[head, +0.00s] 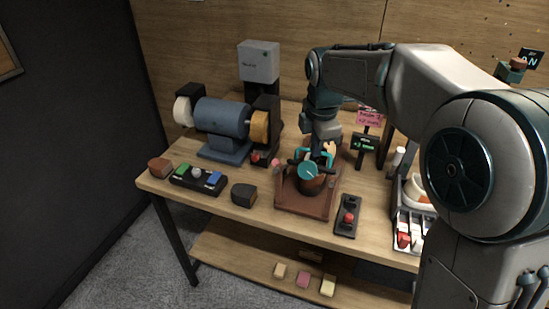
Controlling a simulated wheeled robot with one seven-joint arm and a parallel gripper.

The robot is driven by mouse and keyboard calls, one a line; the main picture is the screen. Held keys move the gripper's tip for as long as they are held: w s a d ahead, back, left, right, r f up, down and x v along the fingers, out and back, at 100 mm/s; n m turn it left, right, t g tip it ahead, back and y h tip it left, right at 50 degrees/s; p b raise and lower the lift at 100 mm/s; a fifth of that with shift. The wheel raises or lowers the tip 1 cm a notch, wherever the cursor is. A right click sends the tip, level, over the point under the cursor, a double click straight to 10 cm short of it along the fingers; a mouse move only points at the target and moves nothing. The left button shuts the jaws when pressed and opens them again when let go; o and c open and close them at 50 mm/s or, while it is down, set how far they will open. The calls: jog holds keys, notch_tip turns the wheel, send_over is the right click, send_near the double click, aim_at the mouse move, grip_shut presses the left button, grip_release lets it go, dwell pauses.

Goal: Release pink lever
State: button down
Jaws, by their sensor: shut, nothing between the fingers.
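A small pink knob (276,162), which looks like the end of the pink lever, shows at the left of a brown tray (290,204). Its shaft is too small to make out. On the tray stands a brown holder (313,185) with a teal round top (307,171) and teal arms. My gripper (318,158) points down over the back of this holder, to the right of the pink knob and apart from it. Its fingers are shut and empty. They partly blend with the dark and teal parts, so I cannot tell whether they touch the holder.
A blue grinder (221,117) with white and tan wheels stands at the back left. A button panel (196,179), a dark block (244,194) and a red-knobbed black box (347,216) lie near the front edge.

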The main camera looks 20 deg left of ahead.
jog(key=w+a+f+n, duration=0.1)
jog(key=a+n, duration=0.3)
jog(key=a, duration=0.2)
jog(key=w+a+f+n, duration=0.2)
jog(key=a+n, duration=0.3)
jog(key=a, duration=0.1)
jog(key=shift+w+g, duration=0.25)
jog(key=shift+g, duration=0.05)
notch_tip(320, 180, down, 10)
jog(key=w+p, duration=0.1)
jog(key=shift+a, duration=0.25)
jog(key=shift+w+r+p, duration=0.15)
jog(key=shift+r+p, duration=0.1)
jog(key=shift+p, duration=0.05)
jog(key=shift+w+r+g+p, duration=0.25)
jog(key=shift+w+g+p, duration=0.1)
jog(key=shift+p, duration=0.35)
jog(key=shift+r+p, duration=0.1)
jog(key=shift+p, duration=0.2)
